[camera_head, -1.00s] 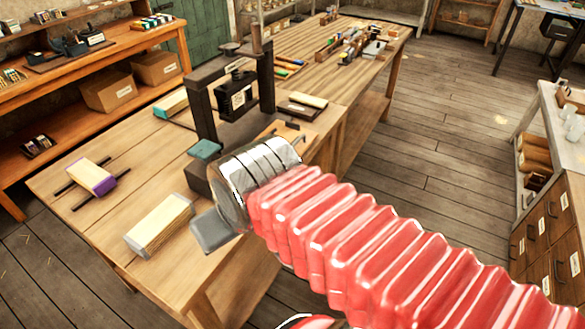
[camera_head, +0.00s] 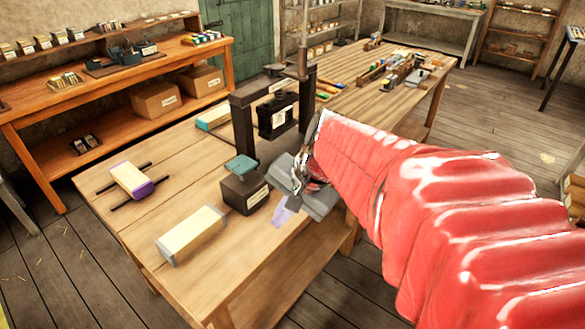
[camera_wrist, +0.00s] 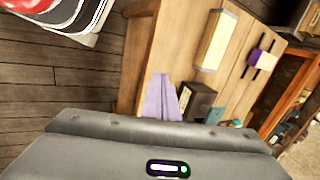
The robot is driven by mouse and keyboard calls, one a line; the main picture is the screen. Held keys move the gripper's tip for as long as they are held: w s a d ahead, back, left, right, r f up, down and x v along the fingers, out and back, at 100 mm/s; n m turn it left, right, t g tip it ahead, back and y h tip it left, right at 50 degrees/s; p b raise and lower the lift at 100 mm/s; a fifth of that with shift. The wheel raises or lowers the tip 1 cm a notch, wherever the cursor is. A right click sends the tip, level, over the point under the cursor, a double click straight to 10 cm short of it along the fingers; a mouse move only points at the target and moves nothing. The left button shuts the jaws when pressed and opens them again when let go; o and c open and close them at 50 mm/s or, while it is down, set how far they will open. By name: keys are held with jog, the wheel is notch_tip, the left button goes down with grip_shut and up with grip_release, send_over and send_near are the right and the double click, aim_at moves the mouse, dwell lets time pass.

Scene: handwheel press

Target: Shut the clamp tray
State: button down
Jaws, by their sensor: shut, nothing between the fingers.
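The dark press frame (camera_head: 243,125) stands on the wooden bench, with a black labelled block (camera_head: 277,118) between its posts and an upright spindle (camera_head: 303,62) on top. I cannot make out the clamp tray; my gripper and red arm cover the area in front of the press. My gripper (camera_head: 283,212) is shut and empty, its pale lilac fingers pointing down near the bench's front edge. The fingers also show in the wrist view (camera_wrist: 162,98). A dark box with a teal top (camera_head: 243,190) stands just left of my gripper; I cannot tell if they touch.
A cream block with grey ends (camera_head: 192,235) and a purple-ended block on dark rods (camera_head: 130,180) lie on the left of the bench (camera_head: 120,225). Bare bench top lies between them. Small items crowd the far bench end. Shelves (camera_head: 130,60) stand behind.

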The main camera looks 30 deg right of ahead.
jog(key=d+f+m+t, duration=0.2)
jog(key=d+f+m, duration=0.2)
jog(key=d+m, duration=0.5)
jog(key=w+d+f+m+t, duration=0.1)
jog(key=d+f+m, duration=0.3)
jog(key=d+m, duration=0.6)
jog(key=d+t, duration=0.1)
jog(key=d, duration=0.7)
jog(key=shift+w+y, duration=0.2)
jog(key=shift+y, duration=0.2)
jog(key=shift+f, duration=0.15)
jog(key=w+a+f, duration=0.3)
jog(key=w+f, duration=0.4)
jog(key=w, duration=0.3)
jog(key=shift+w+a, duration=0.25)
jog(key=shift+a, duration=0.1)
jog(key=shift+d, duration=0.15)
jog(key=shift+w, duration=0.1)
